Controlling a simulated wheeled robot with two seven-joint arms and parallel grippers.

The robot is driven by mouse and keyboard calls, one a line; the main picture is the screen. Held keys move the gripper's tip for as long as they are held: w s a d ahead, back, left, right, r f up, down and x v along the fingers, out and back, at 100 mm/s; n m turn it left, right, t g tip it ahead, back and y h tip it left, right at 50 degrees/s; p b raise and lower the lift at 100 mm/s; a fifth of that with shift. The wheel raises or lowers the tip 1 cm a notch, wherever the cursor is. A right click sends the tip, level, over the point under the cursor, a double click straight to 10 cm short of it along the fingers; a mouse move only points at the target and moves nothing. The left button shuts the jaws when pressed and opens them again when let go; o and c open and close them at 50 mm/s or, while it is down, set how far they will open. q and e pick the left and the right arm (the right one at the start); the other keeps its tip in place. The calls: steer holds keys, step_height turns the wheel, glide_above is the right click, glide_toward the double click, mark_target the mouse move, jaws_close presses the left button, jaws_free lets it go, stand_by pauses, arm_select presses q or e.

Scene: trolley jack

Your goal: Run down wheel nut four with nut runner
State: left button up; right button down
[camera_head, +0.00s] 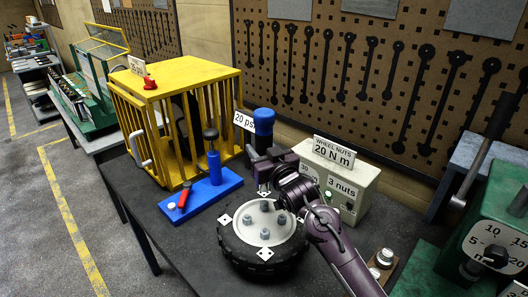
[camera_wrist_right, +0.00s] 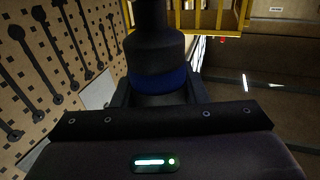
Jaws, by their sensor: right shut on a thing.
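The nut runner (camera_head: 263,123), with a blue top and a dark body, stands upright behind the wheel (camera_head: 235,255) in the head view. My right gripper (camera_head: 262,165) is shut around it. In the right wrist view the nut runner (camera_wrist_right: 158,78) shows as a dark cylinder with a blue band between my fingers. The wheel lies flat on the dark bench, with a pale hub and several grey nuts (camera_head: 265,233) on it. My gripper is beyond the hub's far edge. The nut runner's lower end is hidden, so I cannot tell whether it touches anything. My left gripper is out of view.
A beige box (camera_head: 365,185) marked "WHEEL NUTS 20 N m" and "3 nuts" stands close right of my gripper. A yellow cage (camera_head: 190,75) and a blue stand (camera_head: 210,190) are to the left. A green unit (camera_head: 495,220) stands at far right.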

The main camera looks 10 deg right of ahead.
steer(key=shift+r, duration=0.25)
steer(key=shift+f, duration=0.2)
steer(key=shift+d+f+b, duration=0.1)
steer(key=shift+f+b, duration=0.2)
steer(key=shift+f, duration=0.25)
step_height(320, 180, down, 2)
steer(key=shift+f+b, duration=0.15)
steer(key=shift+b, duration=0.5)
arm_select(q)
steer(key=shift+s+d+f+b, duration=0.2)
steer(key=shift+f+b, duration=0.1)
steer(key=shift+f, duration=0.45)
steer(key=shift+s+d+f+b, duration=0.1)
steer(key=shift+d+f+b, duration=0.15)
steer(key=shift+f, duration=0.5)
arm_select(e)
steer(key=shift+f, duration=1.05)
